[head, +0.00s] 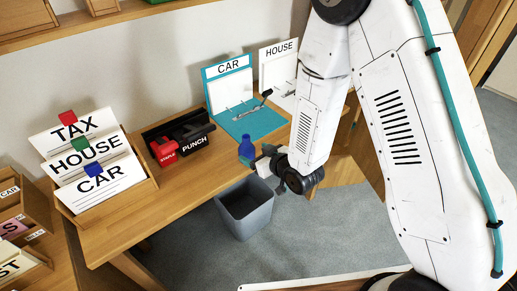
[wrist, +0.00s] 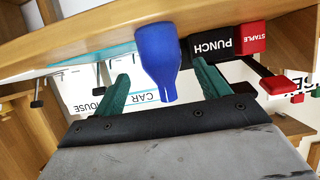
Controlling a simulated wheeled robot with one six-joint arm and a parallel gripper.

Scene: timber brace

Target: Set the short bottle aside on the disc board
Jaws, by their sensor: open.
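The short blue bottle (head: 246,148) stands near the front edge of the wooden desk, in front of the teal CAR binder. In the wrist view the bottle (wrist: 158,58) appears in line with the gap between the two green fingers of my gripper (wrist: 161,75), with space on both sides. My gripper (head: 264,166) is open and empty at the desk edge, close beside the bottle in the head view. Whether the bottle is fully between the fingertips is hard to tell. I cannot pick out a disc board in either view.
The teal CAR binder (head: 242,118) lies open behind the bottle, with a white HOUSE binder (head: 279,70) to its right. A black organiser with a stapler (head: 164,151) and punch (head: 196,138) stands left. A grey bin (head: 245,208) is on the floor below. A card box (head: 107,197) fills the desk's left.

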